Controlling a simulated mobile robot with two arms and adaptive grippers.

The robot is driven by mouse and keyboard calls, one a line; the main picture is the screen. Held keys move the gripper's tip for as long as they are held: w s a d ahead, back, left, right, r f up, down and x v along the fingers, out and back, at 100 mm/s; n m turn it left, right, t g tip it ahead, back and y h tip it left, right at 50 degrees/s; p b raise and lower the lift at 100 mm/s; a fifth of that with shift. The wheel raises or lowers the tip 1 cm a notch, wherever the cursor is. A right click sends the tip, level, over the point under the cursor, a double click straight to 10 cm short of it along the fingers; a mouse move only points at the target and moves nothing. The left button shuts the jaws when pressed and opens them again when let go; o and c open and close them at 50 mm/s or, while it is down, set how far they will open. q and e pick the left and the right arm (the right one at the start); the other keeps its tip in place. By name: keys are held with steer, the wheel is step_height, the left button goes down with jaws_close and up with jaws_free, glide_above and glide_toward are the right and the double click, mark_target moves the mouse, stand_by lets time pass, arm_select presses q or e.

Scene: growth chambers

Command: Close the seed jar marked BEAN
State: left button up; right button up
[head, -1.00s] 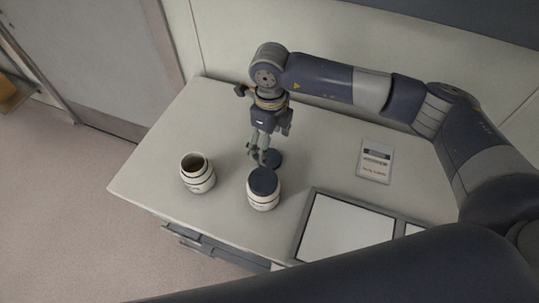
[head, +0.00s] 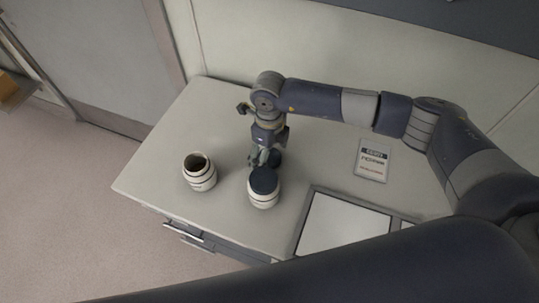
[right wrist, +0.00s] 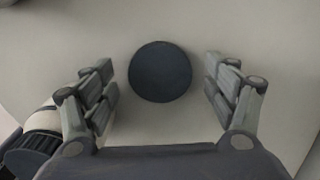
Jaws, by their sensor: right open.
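An open, white banded jar (head: 201,180) stands upright at the left of the bench, its dark inside showing. A second banded jar (head: 263,200) stands to its right with a dark lid on. I cannot read the marking on either jar. A loose, dark round lid (head: 275,157) lies on the bench behind the second jar, partly hidden by my right gripper (head: 264,160). In the right wrist view this lid (right wrist: 160,71) lies between the open fingers (right wrist: 160,95), with gaps on both sides. My left gripper is out of view.
A small printed card (head: 371,160) lies on the bench (head: 325,155) at the right. A framed white panel (head: 343,226) is at the front right. The lidded jar's ribbed cap (right wrist: 38,148) shows close beside the left finger in the right wrist view.

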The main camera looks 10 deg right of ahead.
steer(key=c, duration=0.8)
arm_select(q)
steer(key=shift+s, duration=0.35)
arm_select(e)
steer(key=shift+o, duration=0.2)
steer(key=shift+r, duration=0.1)
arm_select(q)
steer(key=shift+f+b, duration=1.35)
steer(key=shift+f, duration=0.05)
arm_select(e)
step_height(320, 180, up, 10)
